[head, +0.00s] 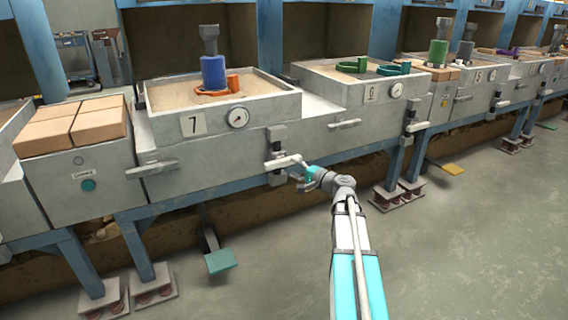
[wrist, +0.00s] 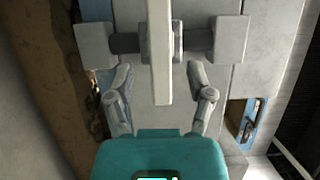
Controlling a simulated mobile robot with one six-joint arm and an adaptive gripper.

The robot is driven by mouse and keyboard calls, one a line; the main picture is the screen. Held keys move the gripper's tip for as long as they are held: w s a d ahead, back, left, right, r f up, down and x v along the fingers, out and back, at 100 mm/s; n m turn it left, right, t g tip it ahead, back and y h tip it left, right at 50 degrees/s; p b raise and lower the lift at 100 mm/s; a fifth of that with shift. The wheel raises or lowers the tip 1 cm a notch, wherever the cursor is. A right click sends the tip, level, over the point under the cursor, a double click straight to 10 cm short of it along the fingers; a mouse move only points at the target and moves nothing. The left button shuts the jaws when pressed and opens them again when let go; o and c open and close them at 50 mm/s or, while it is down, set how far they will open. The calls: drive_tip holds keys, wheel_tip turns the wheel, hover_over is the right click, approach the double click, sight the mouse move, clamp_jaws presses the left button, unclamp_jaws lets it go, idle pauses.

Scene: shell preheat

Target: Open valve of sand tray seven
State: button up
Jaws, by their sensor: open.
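Sand tray seven (head: 163,133) is a grey box of sand with a "7" plate (head: 193,125) and a round gauge on its front. Its valve lever (head: 283,162) is a light bar on a bracket below the gauge, pointing left and roughly level in the head view. My gripper (head: 306,177) is at the lever's right end. In the wrist view the lever (wrist: 160,60) runs down between the two open fingers of my gripper (wrist: 162,88). Gaps show on both sides, and the fingers do not appear to touch it.
A blue cylinder (head: 213,72) and an orange ring-shaped piece (head: 232,85) sit on the sand. A grey handle (head: 151,168) is left of the valve. Tray six (head: 340,95) stands to the right. A green pedal (head: 220,262) is below.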

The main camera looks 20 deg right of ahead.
sight(285, 163)
drive_tip(key=shift+x, duration=2.8)
drive_tip(key=shift+d, duration=0.1)
clamp_jaws()
drive_tip(key=shift+d, duration=0.25)
drive_tip(key=shift+a, duration=0.4)
